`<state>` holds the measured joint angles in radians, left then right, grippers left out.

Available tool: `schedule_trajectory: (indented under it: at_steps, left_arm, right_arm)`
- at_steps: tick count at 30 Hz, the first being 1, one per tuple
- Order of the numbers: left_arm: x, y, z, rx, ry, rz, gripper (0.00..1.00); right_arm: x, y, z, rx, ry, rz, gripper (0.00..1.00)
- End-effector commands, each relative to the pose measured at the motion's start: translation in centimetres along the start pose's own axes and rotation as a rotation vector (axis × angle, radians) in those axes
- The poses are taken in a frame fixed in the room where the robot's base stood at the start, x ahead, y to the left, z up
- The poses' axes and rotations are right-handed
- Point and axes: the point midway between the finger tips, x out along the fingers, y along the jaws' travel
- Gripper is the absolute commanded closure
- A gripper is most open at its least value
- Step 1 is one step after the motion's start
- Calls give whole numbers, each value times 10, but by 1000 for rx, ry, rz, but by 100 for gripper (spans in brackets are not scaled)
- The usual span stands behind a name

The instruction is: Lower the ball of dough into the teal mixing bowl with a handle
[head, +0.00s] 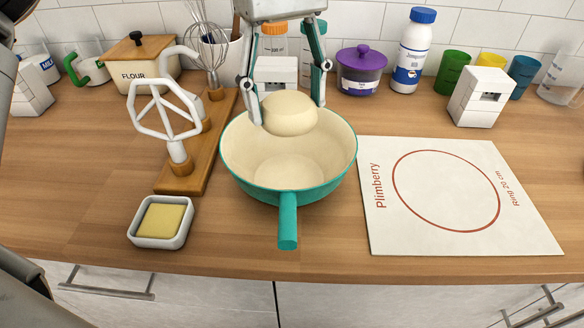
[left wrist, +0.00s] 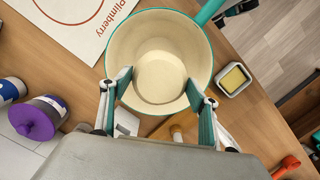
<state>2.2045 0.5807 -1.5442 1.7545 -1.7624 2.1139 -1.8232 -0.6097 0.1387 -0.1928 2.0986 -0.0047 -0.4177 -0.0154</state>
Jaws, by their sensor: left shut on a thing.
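The teal mixing bowl (head: 240,170) stands on the wooden counter, its cream inside facing up and its teal handle pointing at the front edge. The cream ball of dough (head: 289,114) is between the fingers of my left gripper (head: 287,108), which is shut on it. In the head view the ball covers part of the bowl's back rim. In the left wrist view the bowl (left wrist: 117,50) lies beneath the gripper, and the pale dough (left wrist: 160,77) shows between the fingertips within the bowl's outline. How high the ball is above the bowl's floor is hard to tell. My right gripper is out of view.
A wooden stand (head: 200,170) with a whisk and white beater is left of the bowl. A butter dish (head: 160,220) is at front left. A white mat (head: 450,235) lies right. Behind are a flour box (head: 140,75), purple-lidded jar (head: 361,75) and white bottle (head: 412,50).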

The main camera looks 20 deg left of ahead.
Motion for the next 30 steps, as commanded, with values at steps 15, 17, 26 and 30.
schedule_trajectory:
  at_steps: [15,17,26,30]
  left_arm:
    - [23,0,-3,-1,-1,1,68]
    - [26,0,-4,-2,-1,0,68]
    - [40,0,-5,0,0,1,68]
    - [46,0,-6,-2,0,1,68]
  right_arm:
    - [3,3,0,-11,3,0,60]
    - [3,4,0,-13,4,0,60]
    - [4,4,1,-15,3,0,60]
    - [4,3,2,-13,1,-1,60]
